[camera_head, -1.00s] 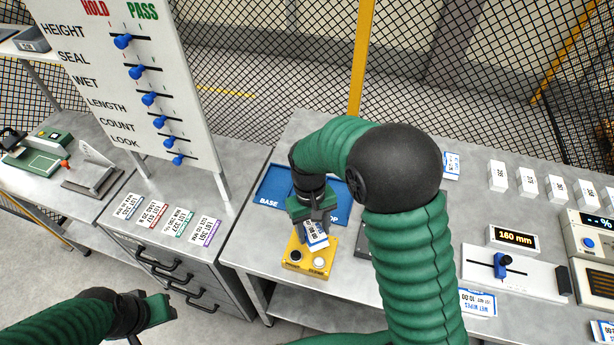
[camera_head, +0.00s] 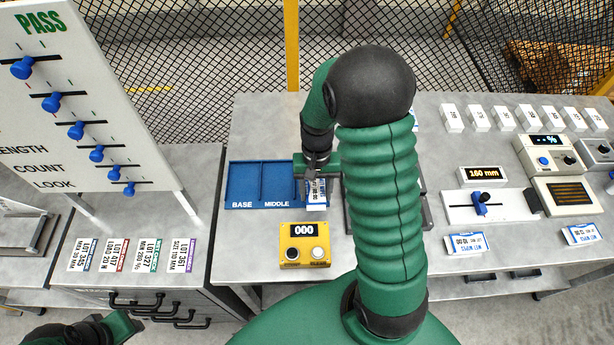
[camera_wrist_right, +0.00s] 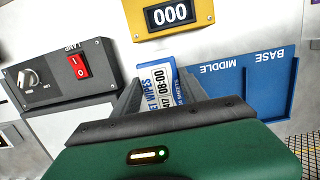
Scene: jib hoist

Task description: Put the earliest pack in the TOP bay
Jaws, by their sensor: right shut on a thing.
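My right gripper (camera_head: 316,172) is shut on a white and blue wipes pack (camera_head: 317,196). In the right wrist view the pack (camera_wrist_right: 158,84) sits between the fingers, its label partly showing 06:00. The pack is at the right end of the blue tray (camera_head: 228,185), right of the MIDDLE bay, where the TOP label is hidden. I cannot tell whether it touches the tray floor. The BASE and MIDDLE bays look empty. Other packs lie on the bench, one at front centre-right (camera_head: 467,243) and one far right (camera_head: 581,234). My left gripper (camera_head: 122,326) is at the lower left, its fingers unclear.
A yellow counter (camera_head: 304,246) reading 000 stands in front of the tray. A dark grey device (camera_wrist_right: 62,74) with a red switch is beside it in the wrist view. A slider gauge (camera_head: 481,205), a 160 mm display (camera_head: 482,175) and several white cards stand to the right.

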